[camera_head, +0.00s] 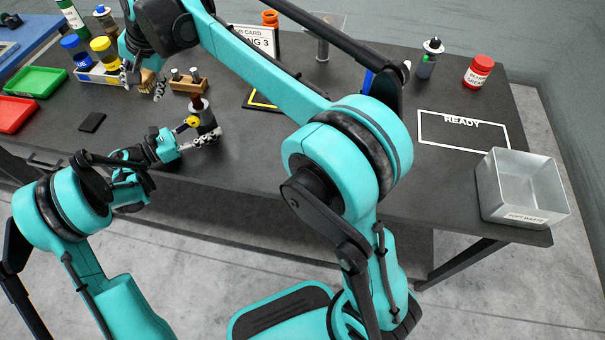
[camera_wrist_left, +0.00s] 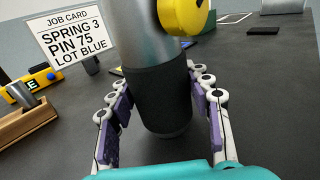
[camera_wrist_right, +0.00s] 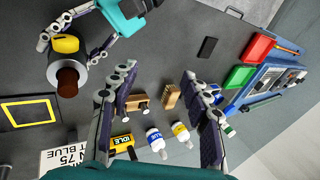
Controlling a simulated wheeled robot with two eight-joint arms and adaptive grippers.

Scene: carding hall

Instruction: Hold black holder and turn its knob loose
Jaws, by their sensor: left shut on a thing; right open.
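The black holder (camera_head: 207,121) stands upright on the dark table, with a metallic upper part and a yellow knob (camera_head: 192,122) on its side. In the left wrist view the black lower body (camera_wrist_left: 160,98) is between my left fingers and the yellow knob (camera_wrist_left: 185,15) is at the top. My left gripper (camera_head: 203,138) is shut on the holder's lower body. My right gripper (camera_head: 143,84) is open and empty above the table, left of the holder and apart from it. In the right wrist view the knob (camera_wrist_right: 66,44) is at upper left, outside the open fingers (camera_wrist_right: 157,100).
A wooden pin rack (camera_head: 188,85) and a brush (camera_wrist_right: 171,96) lie near my right gripper. Bottles, a green tray (camera_head: 35,81) and a red tray (camera_head: 15,115) are at left. A job card (camera_wrist_left: 68,38) stands behind. A metal bin (camera_head: 520,190) is at right.

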